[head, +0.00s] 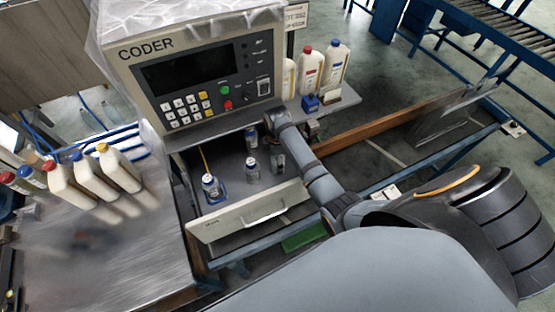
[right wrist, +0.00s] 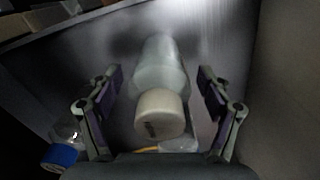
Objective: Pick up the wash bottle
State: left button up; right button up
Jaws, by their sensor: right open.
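A translucent bottle with a white cap (right wrist: 158,85) lies in view at the middle of the right wrist view, and it seems to be the wash bottle. My right gripper (right wrist: 159,78) is open, with one finger on each side of this bottle and visible gaps to it. In the head view my right arm reaches over the open drawer (head: 252,221), which holds several small bottles. Which of them is the one between my fingers, I cannot tell there. My left gripper is not in view.
A blue-capped clear bottle (right wrist: 62,152) stands close beside my left-hand finger in the right wrist view. The coder machine (head: 205,75) stands behind the drawer. Several white bottles (head: 118,167) stand on the metal table at left. More bottles (head: 310,70) stand on the right shelf.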

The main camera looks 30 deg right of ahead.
jog(key=shift+d+f, duration=0.1)
jog(key=shift+f, duration=0.2)
jog(key=c, duration=1.4)
